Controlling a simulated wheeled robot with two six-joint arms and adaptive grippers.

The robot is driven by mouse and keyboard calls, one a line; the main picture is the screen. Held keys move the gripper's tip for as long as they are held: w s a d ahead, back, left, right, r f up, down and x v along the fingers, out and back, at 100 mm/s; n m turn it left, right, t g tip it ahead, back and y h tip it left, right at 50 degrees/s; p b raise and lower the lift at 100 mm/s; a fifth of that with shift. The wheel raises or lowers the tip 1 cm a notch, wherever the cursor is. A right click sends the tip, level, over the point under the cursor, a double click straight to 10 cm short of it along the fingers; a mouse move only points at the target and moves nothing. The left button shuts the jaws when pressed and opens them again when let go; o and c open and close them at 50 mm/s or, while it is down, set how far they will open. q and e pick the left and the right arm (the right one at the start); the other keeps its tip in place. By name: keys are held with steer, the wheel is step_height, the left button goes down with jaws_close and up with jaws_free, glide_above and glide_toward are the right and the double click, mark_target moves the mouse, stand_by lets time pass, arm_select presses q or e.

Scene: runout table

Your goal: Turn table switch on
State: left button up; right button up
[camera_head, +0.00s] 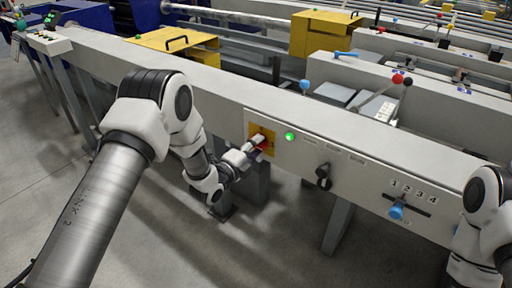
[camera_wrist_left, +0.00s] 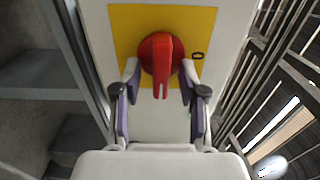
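The table switch is a red rotary knob (camera_head: 263,143) on a yellow plate (camera_head: 256,133) on the table's front panel. In the left wrist view the red knob (camera_wrist_left: 161,58) sits on the yellow plate (camera_wrist_left: 206,22), its raised handle lying along the picture's vertical. My left gripper (camera_head: 250,149) is at the switch and partly covers it in the head view. In the left wrist view its fingers (camera_wrist_left: 160,78) are open, one on each side of the knob handle, with gaps between fingers and handle. My right gripper is not in view; only part of the right arm shows.
A lit green lamp (camera_head: 289,136) is just right of the switch. Further right are a black knob (camera_head: 323,171) and a blue knob (camera_head: 397,211) on a slot numbered 1 to 4. Table legs (camera_head: 338,226) stand below. Levers (camera_head: 398,79) and yellow boxes (camera_head: 322,33) are behind.

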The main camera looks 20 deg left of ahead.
arm_select(q)
steer(key=v, duration=1.2)
